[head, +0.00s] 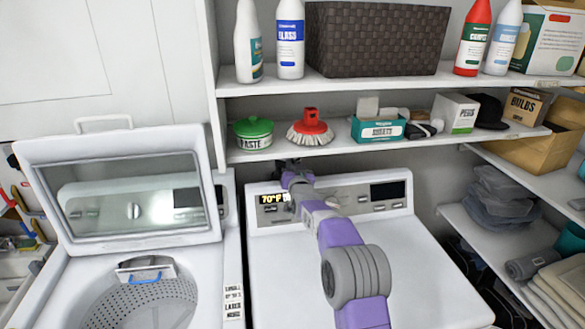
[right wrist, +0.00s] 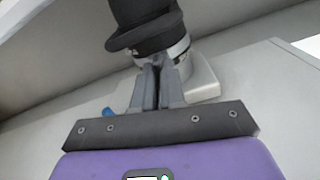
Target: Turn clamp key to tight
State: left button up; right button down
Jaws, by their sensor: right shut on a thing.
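In the right wrist view, a black hose-like cylinder (right wrist: 145,25) with a wide lip sits at the top. A shiny silver clamp band (right wrist: 178,48) circles it just below, on a light grey mount (right wrist: 205,80). My right gripper (right wrist: 158,68) points at the band with its two dark fingers nearly together. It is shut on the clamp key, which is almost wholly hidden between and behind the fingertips. In the head view my right gripper (head: 290,168) reaches the back of the right machine's control panel, and my own arm hides the clamp. My left gripper is not in view.
The right white machine (head: 440,285) lies under my arm. The left washer (head: 65,300) stands with its lid (head: 140,200) up. The shelf above holds a green paste tub (head: 253,132), a red brush (head: 311,128) and a teal box (head: 378,130), close over my gripper.

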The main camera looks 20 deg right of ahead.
jog(key=shift+d+m+b, duration=0.1)
jog(key=shift+m+b, duration=3.65)
jog(key=shift+m, duration=3.45)
jog(key=c, duration=1.2)
grip_release()
jog(key=shift+s, duration=0.1)
